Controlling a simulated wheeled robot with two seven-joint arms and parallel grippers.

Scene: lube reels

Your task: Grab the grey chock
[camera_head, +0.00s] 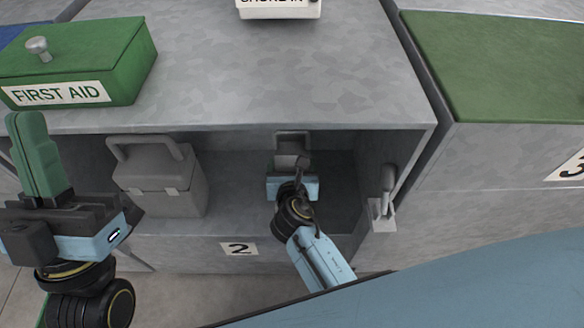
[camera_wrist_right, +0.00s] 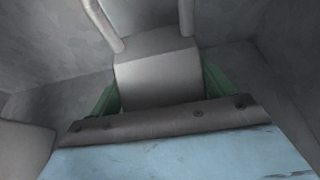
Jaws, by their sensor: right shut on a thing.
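The grey chock (camera_head: 292,143) is a small grey block with a loop handle, inside the open cubby marked 2. My right gripper (camera_head: 292,172) reaches into the cubby and is shut on it. In the right wrist view the chock (camera_wrist_right: 157,75) sits between the green fingers (camera_wrist_right: 158,88), its handle rising away at the top. The gripper body hides its lower part, so I cannot tell whether it touches the cubby floor. My left gripper (camera_head: 36,150) is at the far left, outside the cubby, its green fingers together and empty.
A grey case with a handle (camera_head: 160,178) stands in the cubby's left part. A green first aid box (camera_head: 80,65) and a white sign (camera_head: 278,8) are on the cabinet top. A latch handle (camera_head: 386,195) is at the cubby's right side. A green-topped cabinet (camera_head: 500,65) stands right.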

